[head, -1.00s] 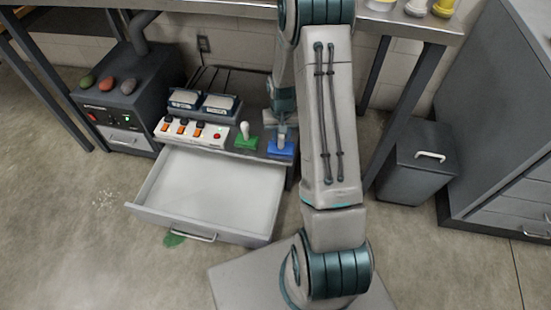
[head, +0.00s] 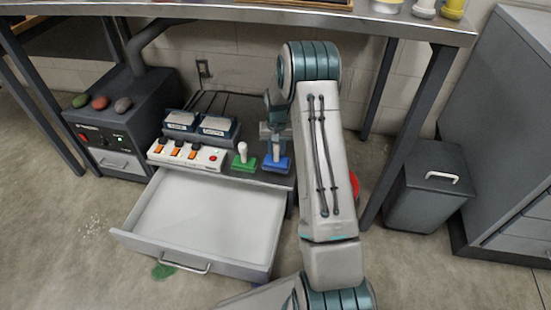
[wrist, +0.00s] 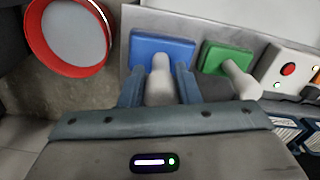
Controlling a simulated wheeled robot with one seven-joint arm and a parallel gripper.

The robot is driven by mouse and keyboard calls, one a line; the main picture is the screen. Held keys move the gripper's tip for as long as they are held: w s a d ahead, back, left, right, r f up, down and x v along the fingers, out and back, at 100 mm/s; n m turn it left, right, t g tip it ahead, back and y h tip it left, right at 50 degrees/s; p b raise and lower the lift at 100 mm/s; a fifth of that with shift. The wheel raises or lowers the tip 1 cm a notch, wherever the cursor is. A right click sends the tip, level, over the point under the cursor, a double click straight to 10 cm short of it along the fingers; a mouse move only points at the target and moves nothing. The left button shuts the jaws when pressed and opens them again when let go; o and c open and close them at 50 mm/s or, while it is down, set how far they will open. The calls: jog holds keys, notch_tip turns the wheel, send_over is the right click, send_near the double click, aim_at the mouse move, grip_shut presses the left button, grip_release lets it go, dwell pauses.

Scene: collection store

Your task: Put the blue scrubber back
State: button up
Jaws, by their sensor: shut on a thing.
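The blue scrubber (head: 276,165) has a flat blue base and a pale upright handle. It appears to rest on the right end of the low cabinet's top (head: 245,178), beside the green scrubber (head: 243,162). My gripper (head: 277,150) points down over it and is shut on its handle. In the wrist view, the two fingers of my gripper (wrist: 160,85) flank the pale handle, with the blue base (wrist: 164,46) beyond. The green scrubber (wrist: 222,57) stands just right of it there, apart from the fingers.
The cabinet's drawer (head: 185,262) is open and looks empty. A power strip (head: 186,154) and two boxed devices (head: 200,125) share the top. A red-rimmed round container (wrist: 68,70) lies beside the cabinet. A grey bin (head: 425,195) stands at right, with a workbench (head: 240,12) above.

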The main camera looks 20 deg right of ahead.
aim_at(275, 155)
jog(key=shift+w+f, duration=0.4)
jog(key=shift+w, duration=0.25)
jog(key=shift+f+b, duration=1.1)
jog(key=shift+f, duration=0.85)
jog(key=shift+f, duration=0.1)
jog(key=o, duration=1)
